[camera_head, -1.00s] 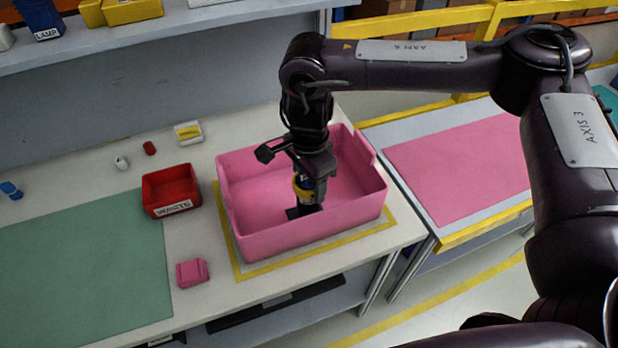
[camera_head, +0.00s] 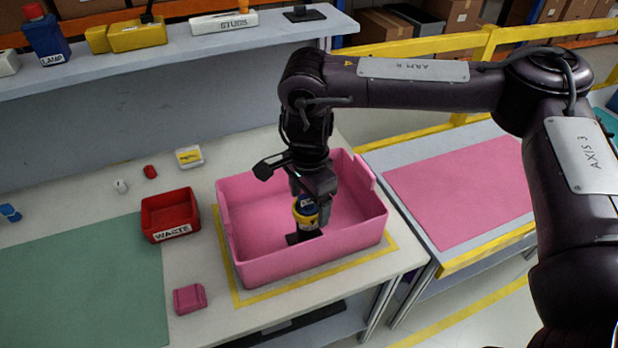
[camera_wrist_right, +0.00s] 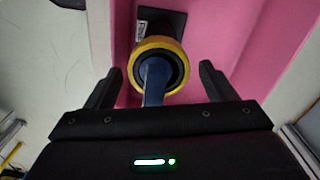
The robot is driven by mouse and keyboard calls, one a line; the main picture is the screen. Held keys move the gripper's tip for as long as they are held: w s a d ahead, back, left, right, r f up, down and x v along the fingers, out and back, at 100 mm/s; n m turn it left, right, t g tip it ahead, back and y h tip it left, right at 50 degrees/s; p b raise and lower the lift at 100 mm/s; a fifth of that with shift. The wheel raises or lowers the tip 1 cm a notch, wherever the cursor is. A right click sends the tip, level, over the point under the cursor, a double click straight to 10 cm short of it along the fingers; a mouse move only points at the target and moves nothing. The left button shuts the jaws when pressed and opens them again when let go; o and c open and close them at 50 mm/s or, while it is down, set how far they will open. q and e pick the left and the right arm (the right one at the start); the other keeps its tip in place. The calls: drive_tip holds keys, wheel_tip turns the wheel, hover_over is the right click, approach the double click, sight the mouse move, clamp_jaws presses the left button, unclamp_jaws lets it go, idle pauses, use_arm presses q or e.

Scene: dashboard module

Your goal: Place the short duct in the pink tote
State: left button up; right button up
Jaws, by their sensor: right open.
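The pink tote (camera_head: 262,262) stands on the bench inside a yellow outline. In it stands a piece with a yellow ring (camera_head: 306,217), a blue top and a black foot, which I take as the short duct. In the right wrist view its yellow ring (camera_wrist_right: 137,62) and blue part lie between my fingers, with clear gaps on both sides. My right gripper (camera_head: 311,204) is open, pointing down into the tote just above and around the piece's top; it also shows in the right wrist view (camera_wrist_right: 157,80). The piece's far side is hidden. My left gripper is out of view.
A red waste bin (camera_head: 170,226) stands left of the tote, with a small pink block (camera_head: 189,299) in front. A green mat (camera_head: 80,280) lies further left. The tote's walls surround my gripper. A shelf (camera_head: 180,45) runs behind.

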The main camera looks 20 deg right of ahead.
wheel_tip(320, 180, up, 10)
drive_tip(key=shift+r+p, duration=0.1)
drive_tip(key=shift+p, duration=0.2)
drive_tip(key=shift+s, duration=0.1)
idle(0.4)
